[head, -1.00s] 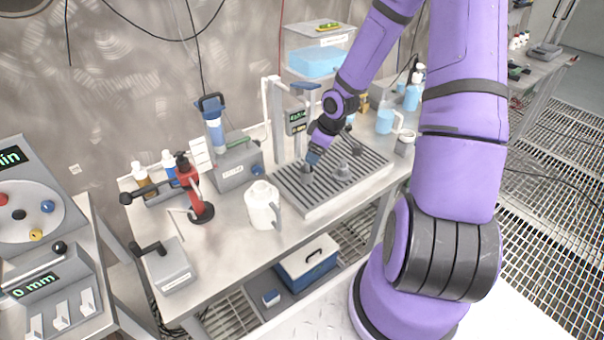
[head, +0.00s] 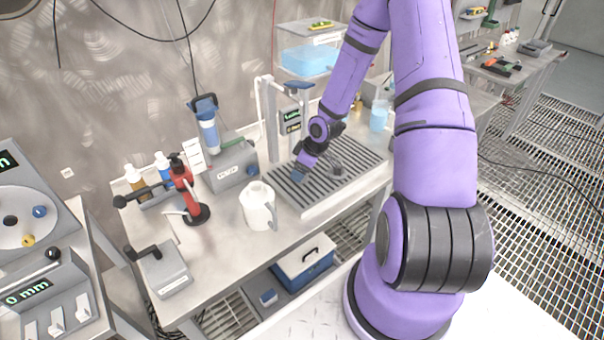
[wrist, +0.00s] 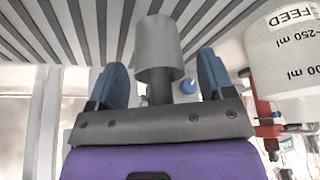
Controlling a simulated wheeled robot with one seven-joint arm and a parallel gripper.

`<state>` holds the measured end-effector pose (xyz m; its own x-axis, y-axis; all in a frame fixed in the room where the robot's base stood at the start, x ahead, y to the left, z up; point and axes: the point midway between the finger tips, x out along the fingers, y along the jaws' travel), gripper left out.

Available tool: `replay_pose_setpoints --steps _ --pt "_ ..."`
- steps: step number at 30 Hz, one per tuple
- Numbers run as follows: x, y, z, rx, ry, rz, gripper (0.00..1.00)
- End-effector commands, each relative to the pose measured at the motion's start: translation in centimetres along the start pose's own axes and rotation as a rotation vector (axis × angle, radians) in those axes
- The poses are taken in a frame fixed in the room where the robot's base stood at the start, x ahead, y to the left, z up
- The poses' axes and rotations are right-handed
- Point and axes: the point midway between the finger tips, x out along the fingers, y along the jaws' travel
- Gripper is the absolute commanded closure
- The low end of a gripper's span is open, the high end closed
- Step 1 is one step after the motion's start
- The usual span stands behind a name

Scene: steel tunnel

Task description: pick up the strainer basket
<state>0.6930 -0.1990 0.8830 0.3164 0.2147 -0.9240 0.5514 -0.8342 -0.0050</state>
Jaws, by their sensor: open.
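A small grey metal piece (head: 337,170), likely the strainer basket, stands on the slatted drain rack (head: 318,198) in the head view, just right of my gripper (head: 299,174). My gripper is low over the rack's left part, pointing down. In the wrist view, my gripper (wrist: 157,85) has its two blue fingers spread apart. A plain grey cylinder (wrist: 158,48) with a darker stem shows in the gap between them. I cannot tell whether this is the same piece, or how deep between the fingers it is. Neither finger visibly touches it.
A white pitcher (head: 258,206) stands left of the rack; it also shows close at the right in the wrist view (wrist: 290,60). A red hand-pump stand (head: 186,190) is farther left. A grey upright post with a display (head: 290,121) stands behind the rack.

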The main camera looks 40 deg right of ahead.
Motion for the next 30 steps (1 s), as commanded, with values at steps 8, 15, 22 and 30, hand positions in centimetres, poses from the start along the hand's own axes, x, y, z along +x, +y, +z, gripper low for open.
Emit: replay_pose_setpoints --steps 8,15,22,30 --pt "1.26 -0.01 0.03 -0.001 0.000 0.000 0.25" --pt "1.23 -0.01 0.01 -0.001 0.000 0.001 0.50" --pt "1.21 -0.01 -0.01 -0.001 0.000 0.001 0.82" --pt "1.11 -0.08 -0.27 -0.002 0.001 0.001 0.82"
